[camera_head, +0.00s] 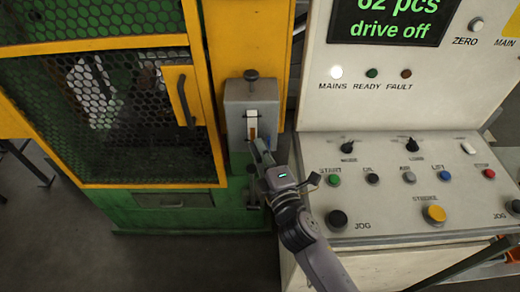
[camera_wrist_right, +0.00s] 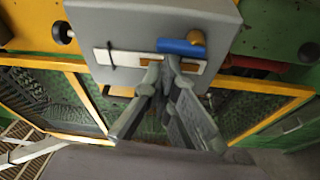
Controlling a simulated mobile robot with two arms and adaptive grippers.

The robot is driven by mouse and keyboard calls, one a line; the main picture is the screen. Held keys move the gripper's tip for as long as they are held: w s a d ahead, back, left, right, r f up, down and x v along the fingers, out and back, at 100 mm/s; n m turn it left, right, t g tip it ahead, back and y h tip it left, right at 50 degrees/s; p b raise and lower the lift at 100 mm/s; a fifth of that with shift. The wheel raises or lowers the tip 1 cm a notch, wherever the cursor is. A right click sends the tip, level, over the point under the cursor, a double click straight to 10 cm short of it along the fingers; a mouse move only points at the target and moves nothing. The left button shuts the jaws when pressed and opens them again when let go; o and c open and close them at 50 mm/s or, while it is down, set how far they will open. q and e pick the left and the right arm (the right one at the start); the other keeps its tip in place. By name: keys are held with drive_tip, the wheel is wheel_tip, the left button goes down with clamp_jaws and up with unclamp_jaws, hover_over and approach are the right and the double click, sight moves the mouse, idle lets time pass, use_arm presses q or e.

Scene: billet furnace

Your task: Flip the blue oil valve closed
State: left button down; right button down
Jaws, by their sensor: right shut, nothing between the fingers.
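The blue oil valve lever (camera_wrist_right: 180,46) shows in the right wrist view, beside a brass-coloured part (camera_wrist_right: 197,38) on a grey oil box (camera_wrist_right: 120,25). The lever lies parallel to the box's sight glass (camera_wrist_right: 108,57), which shows amber in part. In the head view the grey box (camera_head: 238,97) stands upright, and the lever is hidden or too small to make out. My right gripper (camera_head: 258,148) is shut and empty in front of the box's lower part. Its fingertips (camera_wrist_right: 172,62) appear right beside the lever; I cannot tell whether they touch it. My left gripper is not in view.
A yellow-framed mesh door (camera_head: 182,95) with a black handle is left of the box. A control desk (camera_head: 400,215) with buttons and knobs is at the right, below a screen (camera_head: 395,22) reading "drive off". A red part (camera_wrist_right: 290,72) shows near the lever.

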drive_tip(key=shift+d+m+t+b, duration=0.2)
drive_tip(key=shift+m+b, duration=0.4)
drive_tip(key=shift+b, duration=0.1)
drive_tip(key=shift+d+m+t+b, duration=0.15)
drive_tip(key=shift+m+t+b, duration=0.05)
drive_tip(key=shift+m+b, duration=0.45)
drive_tip(key=shift+d+r+m+t+b, duration=0.1)
drive_tip(key=shift+d+m+t+b, duration=0.15)
drive_tip(key=shift+m, duration=0.35)
drive_tip(key=shift+d+m+t+b, duration=0.15)
drive_tip(key=shift+m+b, duration=0.2)
drive_tip(key=shift+m, duration=0.2)
drive_tip(key=shift+r, duration=0.1)
drive_tip(key=shift+d+r, duration=0.1)
drive_tip(key=shift+d, duration=0.55)
drive_tip(key=shift+d+p, duration=0.1)
drive_tip(key=shift+p, duration=0.2)
drive_tip(key=shift+d+f, duration=0.25)
drive_tip(key=shift+d, duration=0.15)
